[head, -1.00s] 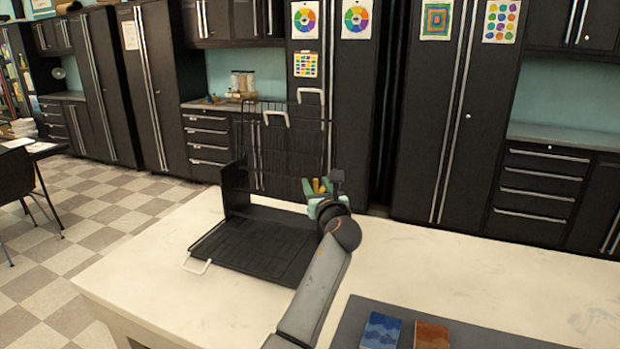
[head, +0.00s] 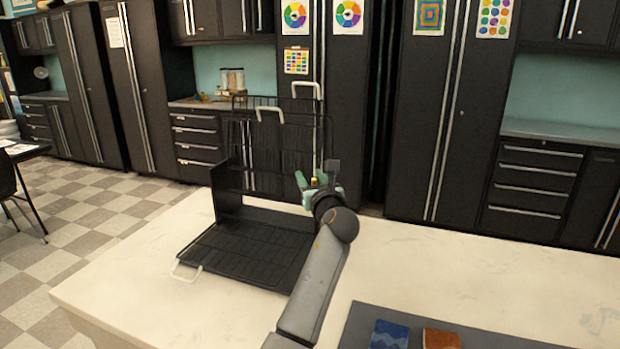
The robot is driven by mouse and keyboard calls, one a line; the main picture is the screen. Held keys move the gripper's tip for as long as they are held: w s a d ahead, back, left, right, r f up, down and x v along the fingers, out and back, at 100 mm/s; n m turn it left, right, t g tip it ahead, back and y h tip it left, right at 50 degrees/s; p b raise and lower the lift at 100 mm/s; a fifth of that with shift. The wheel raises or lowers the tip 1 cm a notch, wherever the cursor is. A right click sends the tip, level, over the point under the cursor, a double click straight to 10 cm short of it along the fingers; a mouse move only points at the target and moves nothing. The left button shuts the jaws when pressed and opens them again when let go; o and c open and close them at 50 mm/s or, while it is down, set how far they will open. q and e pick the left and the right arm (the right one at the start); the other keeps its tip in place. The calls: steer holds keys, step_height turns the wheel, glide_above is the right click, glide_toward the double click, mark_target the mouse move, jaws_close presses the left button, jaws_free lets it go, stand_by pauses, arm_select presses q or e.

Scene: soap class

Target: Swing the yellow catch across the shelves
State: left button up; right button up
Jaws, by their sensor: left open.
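A black wire rack (head: 222,199) stands on the pale table. One shelf (head: 245,255) lies folded down with a white handle at its front left. Two shelves (head: 270,150) are raised upright at the back, each with a white handle on top. A small yellow catch (head: 314,182) shows at the rack's right side, mostly hidden by my left gripper. My left gripper (head: 312,186), with green fingers, is open right at the catch; whether it touches it I cannot tell. My right gripper is not in view.
A dark grey mat (head: 362,318) at the front right of the table (head: 420,265) carries a blue bar (head: 389,336) and an orange-brown bar (head: 440,340). The table between rack and mat is clear apart from my arm. Dark cabinets stand behind.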

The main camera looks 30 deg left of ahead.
arm_select(q)
jaws_close()
stand_by(1.4)
